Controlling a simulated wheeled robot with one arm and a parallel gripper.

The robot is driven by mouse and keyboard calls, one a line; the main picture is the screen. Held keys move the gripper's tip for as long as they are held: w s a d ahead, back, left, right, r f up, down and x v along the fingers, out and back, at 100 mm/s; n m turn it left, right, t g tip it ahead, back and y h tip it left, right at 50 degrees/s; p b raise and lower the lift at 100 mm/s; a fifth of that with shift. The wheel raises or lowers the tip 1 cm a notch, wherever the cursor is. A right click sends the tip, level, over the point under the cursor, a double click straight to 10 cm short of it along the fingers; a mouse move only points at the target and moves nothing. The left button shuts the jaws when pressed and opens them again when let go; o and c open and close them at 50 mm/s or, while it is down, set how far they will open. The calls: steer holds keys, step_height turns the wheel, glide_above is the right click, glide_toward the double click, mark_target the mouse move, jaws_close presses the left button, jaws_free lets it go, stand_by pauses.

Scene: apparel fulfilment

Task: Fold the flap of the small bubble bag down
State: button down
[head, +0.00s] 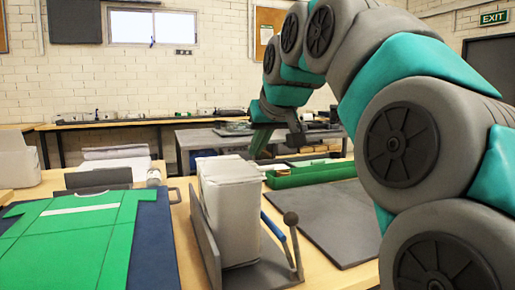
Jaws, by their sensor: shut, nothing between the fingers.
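My arm arches in from the right, and my gripper (262,140) hangs at its far end, above the back of the worktable near a green tray. It is shut, with nothing seen held in it; its fingertips are small and partly hard to make out. I cannot pick out a single small bubble bag with a flap for certain. A stack of whitish bags or sheets (228,215) stands upright in a grey holder (207,240) at the front middle. My gripper is beyond this stack and apart from it.
A green shirt (75,235) lies flat on a dark blue mat (152,240) at left. The green tray (312,174) holds small items. A bare dark grey board (325,215) lies right of the holder.

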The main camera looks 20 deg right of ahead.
step_height(320, 180, up, 5)
steer(key=p, duration=0.3)
steer(key=b+v, duration=0.1)
steer(key=v, duration=0.8)
steer(key=shift+s+f, duration=0.25)
steer(key=shift+s, duration=0.05)
steer(key=shift+a, duration=0.1)
